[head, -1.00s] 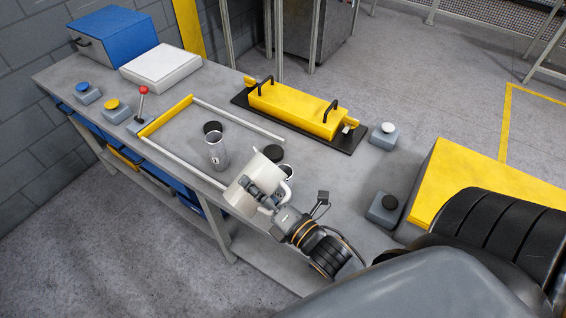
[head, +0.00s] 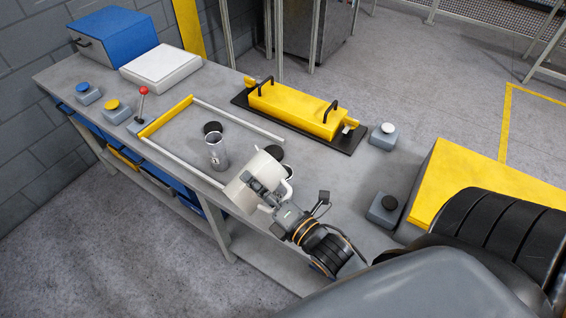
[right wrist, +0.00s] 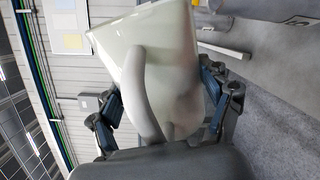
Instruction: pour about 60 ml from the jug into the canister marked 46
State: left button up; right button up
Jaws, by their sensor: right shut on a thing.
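The off-white jug (head: 246,188) is tilted over the front part of the bench, its handle toward my right gripper (head: 262,194). That gripper is shut on the jug; the right wrist view shows the jug (right wrist: 165,65) with fingers on both sides of it. I cannot read either number. No stream of liquid is visible, and the jug's contents are hidden. My left gripper is not in view.
A yellow-and-white frame (head: 165,118) surrounds this area. A yellow handled box (head: 295,109) stands behind. Button boxes (head: 385,208) stand at right, a white scale-like box (head: 161,66) at left.

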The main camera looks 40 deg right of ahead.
jog(key=shift+r, duration=0.2)
jog(key=shift+w+d+r+m+p, duration=0.1)
jog(key=shift+d+r+m+p, duration=0.25)
jog(key=shift+m+p, duration=0.55)
dwell(2.1)
jog(key=shift+a+f+n+b, duration=0.3)
jog(key=shift+f+b, duration=0.2)
jog(key=shift+b, duration=0.3)
jog(key=shift+a+f+n+b, duration=0.15)
jog(key=shift+f+n+b, duration=0.15)
jog(key=shift+n, duration=0.3)
jog(key=shift+a+f+n, duration=0.1)
jog(key=shift+f+n, duration=0.1)
jog(key=shift+n, duration=0.5)
jog(key=shift+r+n+p, duration=0.2)
jog(key=shift+n+p, duration=0.45)
jog(key=shift+n, duration=0.05)
jog(key=shift+f+n, duration=0.35)
jog(key=shift+n, duration=0.25)
jog(key=shift+b, duration=0.3)
